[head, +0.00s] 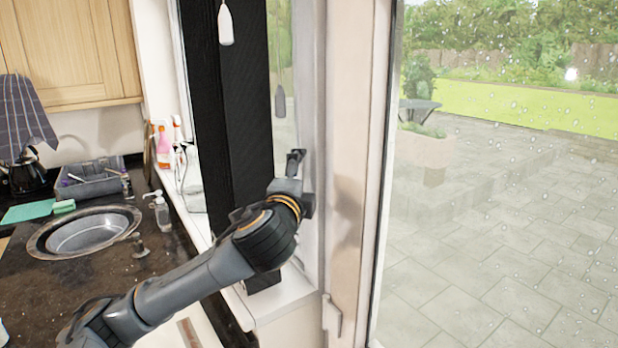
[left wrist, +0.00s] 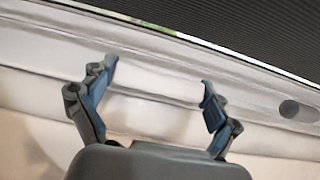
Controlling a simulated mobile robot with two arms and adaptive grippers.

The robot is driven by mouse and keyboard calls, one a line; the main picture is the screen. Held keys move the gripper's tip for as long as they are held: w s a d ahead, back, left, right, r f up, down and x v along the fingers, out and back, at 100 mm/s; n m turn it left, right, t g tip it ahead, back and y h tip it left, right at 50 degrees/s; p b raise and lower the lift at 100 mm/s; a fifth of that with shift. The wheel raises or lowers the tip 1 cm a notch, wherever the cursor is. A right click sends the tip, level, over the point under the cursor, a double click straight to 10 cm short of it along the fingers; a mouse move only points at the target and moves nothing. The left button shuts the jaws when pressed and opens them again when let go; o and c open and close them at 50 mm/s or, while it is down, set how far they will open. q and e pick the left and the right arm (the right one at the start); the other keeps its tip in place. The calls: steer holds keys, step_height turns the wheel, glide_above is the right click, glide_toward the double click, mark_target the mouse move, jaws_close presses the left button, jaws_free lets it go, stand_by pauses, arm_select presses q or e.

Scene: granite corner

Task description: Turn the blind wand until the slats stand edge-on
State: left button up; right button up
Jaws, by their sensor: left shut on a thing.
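The blind (head: 245,150) hangs as a tall dark ribbed panel in front of the window. Its ribbed dark surface also crosses the top of the left wrist view (left wrist: 230,35). A white handle (head: 225,24) hangs on a thin line before its upper part, well above my gripper. My left gripper (head: 295,160) is beside the blind's right edge, near the window frame. In the left wrist view its two fingers (left wrist: 160,78) stand apart with pale surface between them. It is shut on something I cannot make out. I see no wand between the fingers. My right gripper is out of view.
The white sill (head: 275,300) runs below the blind. A pale frame post (head: 350,130) with a handle (head: 332,317) stands to the right. Bottles (head: 163,147), a soap dispenser (head: 161,212) and a sink (head: 85,235) are left of the blind. A patio lies beyond the glass.

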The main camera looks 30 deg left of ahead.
arm_select(q)
steer(key=o, duration=0.9)
